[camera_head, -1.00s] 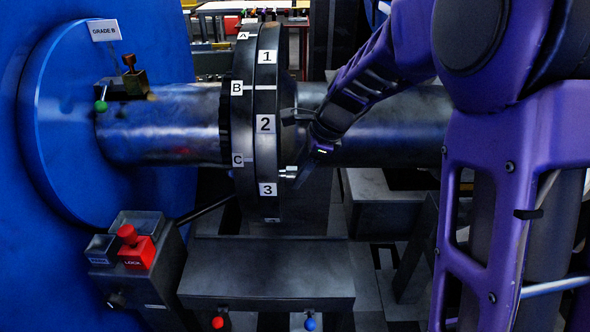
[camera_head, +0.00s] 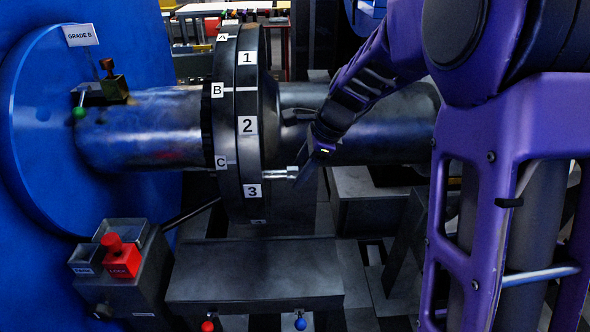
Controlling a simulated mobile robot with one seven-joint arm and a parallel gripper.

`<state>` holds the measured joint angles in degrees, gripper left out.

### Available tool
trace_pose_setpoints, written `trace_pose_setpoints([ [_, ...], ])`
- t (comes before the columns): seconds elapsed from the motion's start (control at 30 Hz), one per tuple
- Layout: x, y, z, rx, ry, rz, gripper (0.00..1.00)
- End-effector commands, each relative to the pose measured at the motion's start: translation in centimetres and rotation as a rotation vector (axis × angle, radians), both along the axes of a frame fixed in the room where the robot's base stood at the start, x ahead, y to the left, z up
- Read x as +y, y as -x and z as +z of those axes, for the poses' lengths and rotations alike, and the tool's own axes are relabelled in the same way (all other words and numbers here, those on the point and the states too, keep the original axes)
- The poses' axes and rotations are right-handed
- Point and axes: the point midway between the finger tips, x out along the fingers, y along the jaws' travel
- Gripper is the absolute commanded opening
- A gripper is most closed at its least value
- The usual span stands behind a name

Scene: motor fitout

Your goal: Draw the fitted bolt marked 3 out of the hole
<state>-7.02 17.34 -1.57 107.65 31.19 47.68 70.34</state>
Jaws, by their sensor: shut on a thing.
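The dark round flange (camera_head: 262,110) on the grey shaft carries white labels 1, 2 and 3 on its right disc and A, B, C on its left disc. A silvery bolt (camera_head: 280,174) stands out to the right of the flange, just above label 3 (camera_head: 252,191). My gripper (camera_head: 302,171) is at the bolt's right end and shut on it. The fingertips are small and partly dark, so the exact grip is hard to see. Whether the bolt's tip is still inside the hole is hidden.
A blue round plate (camera_head: 40,130) with a GRADE B sign is at the left. A box with a red LOCK button (camera_head: 121,258) stands at lower left. A dark bench (camera_head: 255,275) lies below the flange. The grey shaft (camera_head: 390,125) runs behind my arm.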

Motion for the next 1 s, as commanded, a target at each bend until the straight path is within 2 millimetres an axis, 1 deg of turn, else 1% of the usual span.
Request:
trace_pose_setpoints([
  [1.0, -3.8, -0.3, 0.1, -0.002, -0.001, -0.002, 0.00],
])
